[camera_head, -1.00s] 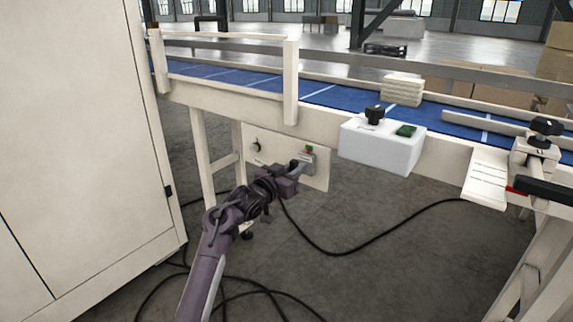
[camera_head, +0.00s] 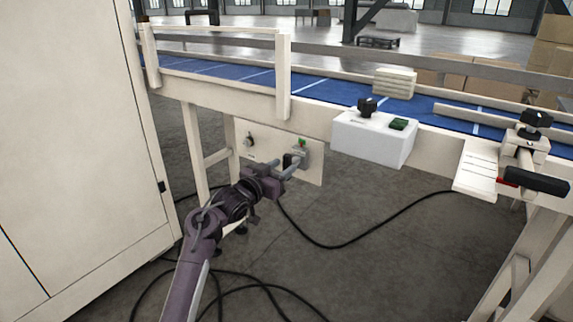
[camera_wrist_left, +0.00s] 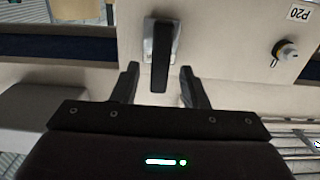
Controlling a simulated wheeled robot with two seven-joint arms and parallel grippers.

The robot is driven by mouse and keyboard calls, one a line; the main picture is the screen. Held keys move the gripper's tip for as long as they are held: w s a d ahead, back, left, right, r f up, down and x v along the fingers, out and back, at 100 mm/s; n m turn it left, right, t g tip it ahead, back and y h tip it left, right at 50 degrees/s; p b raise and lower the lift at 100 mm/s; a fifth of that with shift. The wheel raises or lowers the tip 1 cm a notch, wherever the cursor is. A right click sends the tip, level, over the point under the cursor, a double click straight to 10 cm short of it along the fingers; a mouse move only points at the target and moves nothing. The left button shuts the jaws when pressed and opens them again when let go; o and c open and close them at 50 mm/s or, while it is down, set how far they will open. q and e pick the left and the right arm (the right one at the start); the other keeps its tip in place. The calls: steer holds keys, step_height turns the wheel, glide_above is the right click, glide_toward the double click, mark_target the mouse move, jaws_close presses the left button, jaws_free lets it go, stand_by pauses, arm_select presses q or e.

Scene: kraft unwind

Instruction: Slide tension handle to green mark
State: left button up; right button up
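A lever with a black grip (camera_head: 287,160) sits on a grey bracket (camera_head: 301,157) on the cream panel (camera_head: 313,172) under the conveyor. A small green patch (camera_head: 302,142) shows at the bracket's top. In the left wrist view the black grip (camera_wrist_left: 160,55) stands out from its metal plate, its near end between my fingers with gaps on both sides. My left gripper (camera_head: 291,166) is open around the grip's end; it also shows in the wrist view (camera_wrist_left: 159,72). My right gripper is in neither view.
A white control box (camera_head: 372,140) hangs right of the panel. Farther right are a scale plate (camera_head: 476,172) and a black handle (camera_head: 537,181). A tall cabinet (camera_head: 75,150) stands left; cables lie on the floor.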

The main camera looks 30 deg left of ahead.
arm_select(q)
steer(key=s, duration=0.4)
steer(key=shift+s+a, duration=0.2)
steer(key=shift+s, duration=0.2)
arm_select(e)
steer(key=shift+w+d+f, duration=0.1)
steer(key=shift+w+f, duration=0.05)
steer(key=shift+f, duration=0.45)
